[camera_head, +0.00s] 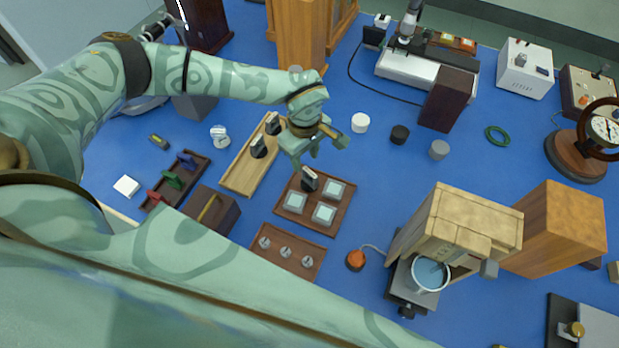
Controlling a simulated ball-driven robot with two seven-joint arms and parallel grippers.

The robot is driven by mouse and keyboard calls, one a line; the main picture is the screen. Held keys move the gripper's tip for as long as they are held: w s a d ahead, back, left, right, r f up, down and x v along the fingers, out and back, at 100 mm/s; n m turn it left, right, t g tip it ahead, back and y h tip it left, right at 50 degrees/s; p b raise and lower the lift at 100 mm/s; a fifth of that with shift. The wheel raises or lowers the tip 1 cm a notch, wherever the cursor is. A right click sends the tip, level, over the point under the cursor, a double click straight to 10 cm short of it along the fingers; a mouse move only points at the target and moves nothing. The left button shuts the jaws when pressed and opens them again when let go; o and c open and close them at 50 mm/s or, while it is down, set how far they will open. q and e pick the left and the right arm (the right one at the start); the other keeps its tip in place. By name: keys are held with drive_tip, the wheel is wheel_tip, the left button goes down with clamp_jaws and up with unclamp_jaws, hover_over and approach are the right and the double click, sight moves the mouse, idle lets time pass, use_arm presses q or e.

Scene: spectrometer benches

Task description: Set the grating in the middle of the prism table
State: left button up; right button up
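My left gripper (318,154) hangs over the brown tray (288,222), its fingers apart, with nothing visible between them. Just below it a small dark upright piece with a pale face (309,180) stands in the tray's back left part; it may be the grating, but I cannot tell surely. Three pale square plates (323,213) lie in the same tray. I cannot surely pick out the prism table; a round, pale-rimmed blue-topped piece (431,273) stands on a dark base at the lower right. My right gripper is not in view.
A light wooden tray (239,178) with two dark uprights lies left of the gripper. White (360,122), black (399,134) and grey (439,149) small cylinders stand to its right. A tan wooden housing (465,222) rises at the right. Blue bench right of the tray is mostly clear.

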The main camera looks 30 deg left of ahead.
sight(310, 173)
use_arm(q)
drive_tip(key=f, duration=0.4)
drive_tip(key=d+f+b, duration=0.1)
drive_tip(key=f, duration=0.2)
drive_tip(key=shift+w+d+f, duration=0.1)
clamp_jaws()
